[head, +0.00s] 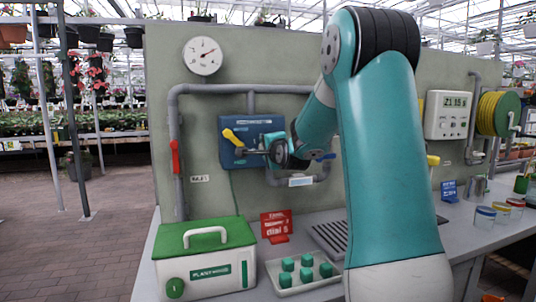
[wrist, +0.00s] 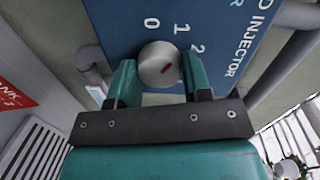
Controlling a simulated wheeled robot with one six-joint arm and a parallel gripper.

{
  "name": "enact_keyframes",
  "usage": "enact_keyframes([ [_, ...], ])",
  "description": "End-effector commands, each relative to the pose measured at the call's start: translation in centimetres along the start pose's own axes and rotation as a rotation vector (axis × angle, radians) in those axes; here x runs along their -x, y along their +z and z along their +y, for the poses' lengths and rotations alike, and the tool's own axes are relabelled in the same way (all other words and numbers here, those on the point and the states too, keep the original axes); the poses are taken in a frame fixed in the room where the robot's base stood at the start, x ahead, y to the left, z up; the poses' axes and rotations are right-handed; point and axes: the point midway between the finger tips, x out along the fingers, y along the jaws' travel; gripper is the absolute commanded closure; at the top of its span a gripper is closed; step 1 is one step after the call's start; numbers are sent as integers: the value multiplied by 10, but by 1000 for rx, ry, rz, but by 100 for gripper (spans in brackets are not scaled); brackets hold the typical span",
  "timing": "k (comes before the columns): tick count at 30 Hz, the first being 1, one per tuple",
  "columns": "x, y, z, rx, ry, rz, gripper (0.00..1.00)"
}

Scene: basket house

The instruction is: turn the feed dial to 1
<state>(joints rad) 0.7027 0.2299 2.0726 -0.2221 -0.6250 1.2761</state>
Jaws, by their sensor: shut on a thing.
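The feed dial (wrist: 158,62) is a round grey knob with a short red mark on its face, in the wrist view. It sits on the blue injector panel (wrist: 112,18). The numbers 0, 1 and 2 curve above and to the right of it. The red mark is slanted; I cannot tell exactly which number it points at. My gripper (wrist: 160,76) has one teal finger on each side of the dial and is shut on it. In the head view, my gripper (head: 270,149) is at the front of the blue panel (head: 232,158) and hides the dial.
A yellow lever (head: 233,138) sticks out from the panel's left part, close to my gripper. A red valve handle (head: 175,157) is on the grey pipe (head: 179,200) at left. Below stand a green-lidded box (head: 206,263), a red sign (head: 276,226) and a tray (head: 282,291) of green cubes.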

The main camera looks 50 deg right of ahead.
Motion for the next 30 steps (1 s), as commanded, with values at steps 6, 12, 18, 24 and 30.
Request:
enact_keyframes([
  [6, 0, 1, 2, 80, 6, 6, 79],
  [12, 0, 1, 1, 109, 7, 8, 79],
  [18, 0, 1, 1, 113, 8, 8, 79],
  [24, 0, 1, 1, 112, 8, 8, 79],
  [30, 0, 1, 1, 112, 7, 9, 30],
])
